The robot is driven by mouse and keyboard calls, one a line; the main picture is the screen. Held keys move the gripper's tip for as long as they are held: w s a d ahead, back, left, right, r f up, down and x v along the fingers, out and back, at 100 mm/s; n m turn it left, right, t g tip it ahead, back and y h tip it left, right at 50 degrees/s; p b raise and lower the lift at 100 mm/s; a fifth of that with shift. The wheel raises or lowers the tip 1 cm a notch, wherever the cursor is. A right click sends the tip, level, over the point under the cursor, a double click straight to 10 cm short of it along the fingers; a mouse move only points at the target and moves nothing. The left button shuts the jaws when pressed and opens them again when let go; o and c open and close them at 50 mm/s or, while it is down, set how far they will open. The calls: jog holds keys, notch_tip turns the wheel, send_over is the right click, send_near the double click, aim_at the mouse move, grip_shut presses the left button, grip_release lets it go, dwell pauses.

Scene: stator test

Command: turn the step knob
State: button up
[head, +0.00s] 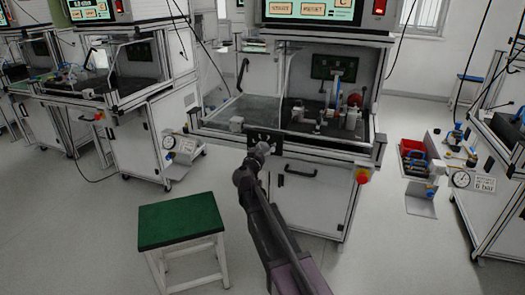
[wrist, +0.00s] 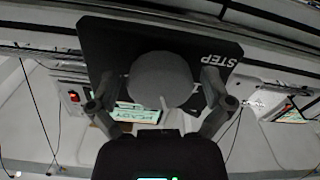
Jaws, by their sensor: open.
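The step knob (wrist: 162,76) is a round grey knob with a pale pointer line, on a black plate (wrist: 100,40) lettered STEP in the wrist view. My gripper (wrist: 160,88) is open, with one finger on each side of the knob. A narrow gap seems to show beside the knob; I cannot tell whether either finger touches it. In the head view my gripper (head: 254,158) is at the black plate (head: 265,136) on the front edge of the middle test station, and the knob is hard to make out there.
The middle station (head: 330,185) has a red and yellow button (head: 362,176) at its front right and a screen (head: 310,10) above. A green-topped stool (head: 180,220) stands at the left. A red parts bin (head: 412,155) lies to the right. The floor between is mostly clear.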

jog(key=c, duration=1)
jog(key=shift+n, duration=0.5)
jog(key=n, duration=0.3)
jog(key=shift+n, duration=0.3)
jog(key=shift+o, duration=0.2)
jog(key=shift+d+r+n, duration=0.1)
jog(key=shift+n, duration=2.2)
